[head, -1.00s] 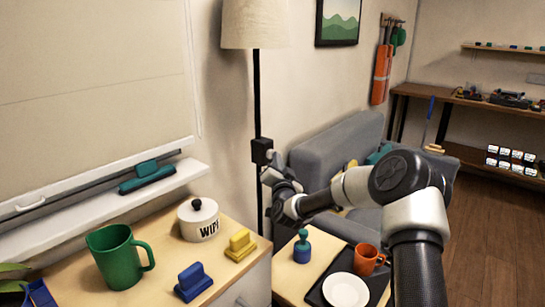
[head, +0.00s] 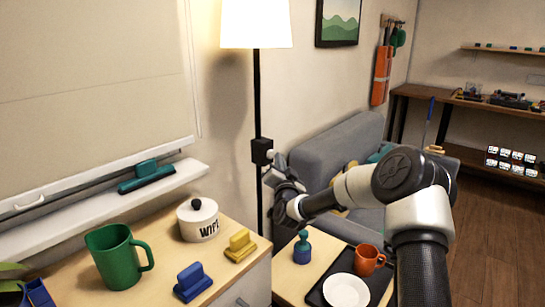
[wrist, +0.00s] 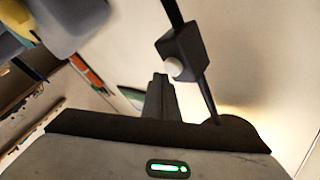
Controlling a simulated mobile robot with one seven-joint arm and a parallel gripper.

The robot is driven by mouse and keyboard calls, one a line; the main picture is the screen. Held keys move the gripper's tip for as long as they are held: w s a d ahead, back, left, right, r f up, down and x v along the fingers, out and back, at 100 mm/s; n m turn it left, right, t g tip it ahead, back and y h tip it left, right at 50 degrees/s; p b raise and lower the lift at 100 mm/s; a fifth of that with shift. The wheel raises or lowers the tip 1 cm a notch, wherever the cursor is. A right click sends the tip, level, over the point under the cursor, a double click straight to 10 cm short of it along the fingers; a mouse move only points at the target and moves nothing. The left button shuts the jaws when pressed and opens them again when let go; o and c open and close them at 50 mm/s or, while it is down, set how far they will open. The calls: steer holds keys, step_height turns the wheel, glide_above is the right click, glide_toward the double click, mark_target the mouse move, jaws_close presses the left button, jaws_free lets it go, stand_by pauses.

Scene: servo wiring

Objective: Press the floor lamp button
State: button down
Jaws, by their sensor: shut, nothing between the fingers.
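The floor lamp's shade (head: 256,24) glows bright at the top of a thin black pole (head: 257,100). A black switch box (head: 262,151) is on the pole. In the wrist view the box (wrist: 183,52) carries a round pale button (wrist: 173,67) on the side facing my gripper. My gripper (head: 270,172) is just below and right of the box in the head view. In the wrist view my gripper's dark fingers (wrist: 160,82) are together, empty, with their tips close to the button. A small gap seems to show between them, but contact is hard to judge.
A grey sofa (head: 335,160) stands right of the pole.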

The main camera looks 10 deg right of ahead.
steer(key=s+d, duration=0.4)
steer(key=shift+s+b, duration=0.15)
steer(key=shift+b, duration=0.15)
steer(key=shift+d, duration=0.1)
